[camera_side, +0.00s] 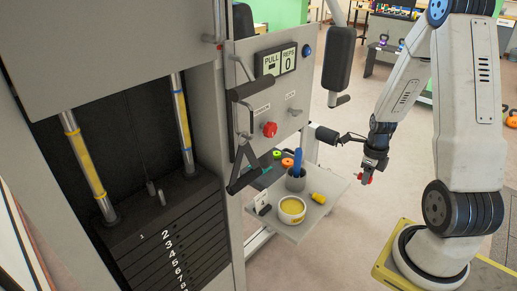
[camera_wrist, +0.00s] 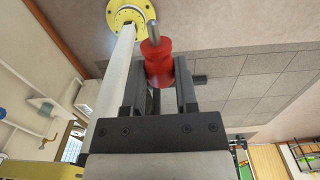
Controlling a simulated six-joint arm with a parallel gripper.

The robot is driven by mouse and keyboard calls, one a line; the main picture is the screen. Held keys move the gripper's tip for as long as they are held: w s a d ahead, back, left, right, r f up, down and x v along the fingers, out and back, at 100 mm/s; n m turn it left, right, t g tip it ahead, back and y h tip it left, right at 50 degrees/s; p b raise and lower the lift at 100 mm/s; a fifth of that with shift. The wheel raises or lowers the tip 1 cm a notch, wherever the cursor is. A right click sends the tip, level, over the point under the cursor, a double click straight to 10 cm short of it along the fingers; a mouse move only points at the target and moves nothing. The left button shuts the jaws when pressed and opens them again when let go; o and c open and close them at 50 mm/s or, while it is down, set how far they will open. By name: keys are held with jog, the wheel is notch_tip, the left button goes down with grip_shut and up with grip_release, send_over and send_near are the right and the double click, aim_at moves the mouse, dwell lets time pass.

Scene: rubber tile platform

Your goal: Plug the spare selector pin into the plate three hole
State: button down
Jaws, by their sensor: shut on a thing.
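My gripper (camera_side: 369,167) is in the air right of the small shelf in the side view. It is shut on the red handle of the selector pin (camera_side: 364,178). In the wrist view the red pin (camera_wrist: 157,62) sits between the two dark fingers of my gripper (camera_wrist: 158,76), and its bare metal shaft points away from the palm. The weight stack (camera_side: 180,235) is at the lower left of the side view, with numbered dark plates. Plate three (camera_side: 169,244) is near its top. Its hole is too small to make out. The pin is well away from the stack.
A shelf (camera_side: 329,207) holds a white bowl (camera_side: 291,212), a grey cup (camera_side: 296,183) with a blue item, a yellow object (camera_side: 318,198) and coloured rings. A panel with a red knob (camera_side: 270,129), black handles and a padded arm (camera_side: 338,60) stands between stack and gripper.

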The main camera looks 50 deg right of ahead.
jog(key=w+d+f, duration=0.3)
jog(key=w+d, duration=0.1)
jog(key=w, duration=0.1)
send_over(344, 186)
jog(key=s, duration=0.1)
jog(key=shift+a+f, duration=0.2)
jog(key=shift+f, duration=0.9)
jog(key=shift+a+f, duration=0.2)
jog(key=shift+f, duration=0.85)
jog(key=shift+w+d+f, duration=0.25)
jog(key=shift+w+f, duration=0.15)
jog(key=shift+f, duration=1.55)
jog(key=shift+f, duration=0.15)
jog(key=shift+c, duration=1.9)
grip_release()
